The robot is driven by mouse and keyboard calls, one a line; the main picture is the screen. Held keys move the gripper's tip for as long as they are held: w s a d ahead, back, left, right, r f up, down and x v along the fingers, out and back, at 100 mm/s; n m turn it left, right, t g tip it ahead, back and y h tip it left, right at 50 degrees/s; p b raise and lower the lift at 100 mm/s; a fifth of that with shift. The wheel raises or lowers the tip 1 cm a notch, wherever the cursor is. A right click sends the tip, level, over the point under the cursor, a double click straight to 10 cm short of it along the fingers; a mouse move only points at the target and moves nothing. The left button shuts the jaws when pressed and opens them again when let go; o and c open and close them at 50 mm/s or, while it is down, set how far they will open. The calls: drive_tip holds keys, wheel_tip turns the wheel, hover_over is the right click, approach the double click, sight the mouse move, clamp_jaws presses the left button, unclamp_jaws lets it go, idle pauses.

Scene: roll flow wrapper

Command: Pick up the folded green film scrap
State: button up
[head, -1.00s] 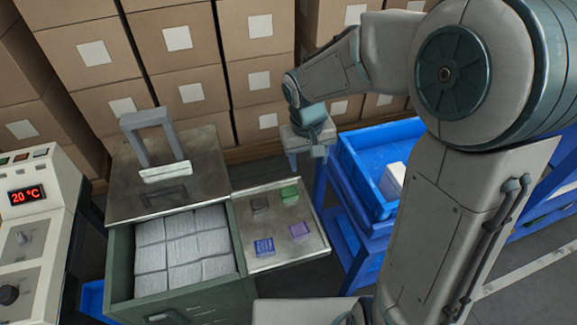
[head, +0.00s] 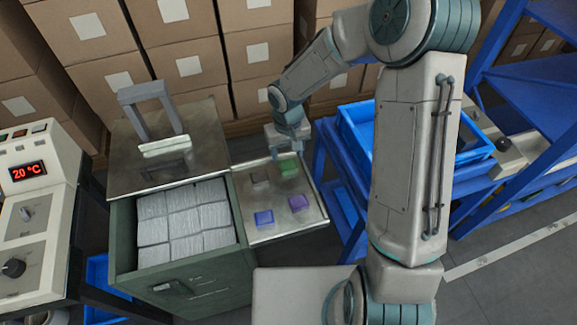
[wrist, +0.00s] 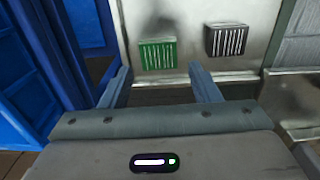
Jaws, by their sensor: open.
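The folded green film scrap (head: 288,167) lies on the metal side shelf near its back right corner. It also shows in the wrist view (wrist: 157,54) as a green block with pale stripes, ahead of my fingertips and roughly between their lines. My gripper (head: 289,150) is at the back of the shelf, close to the green scrap in the head view. In the wrist view my gripper (wrist: 160,75) is open, with two grey fingers spread and nothing between them. I cannot tell its exact height above the scrap.
A dark scrap (wrist: 227,40) lies beside the green one. A blue scrap (head: 264,217) and a purple scrap (head: 298,202) lie nearer the front of the shelf (head: 285,228). A drawer (head: 245,262) of wrapped packs stands left; a blue bin (head: 357,140) stands right.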

sight(288, 164)
drive_tip(key=shift+f, duration=2.55)
drive_tip(key=c, duration=0.7)
drive_tip(key=shift+w+r, duration=0.1)
drive_tip(key=shift+c, duration=0.2)
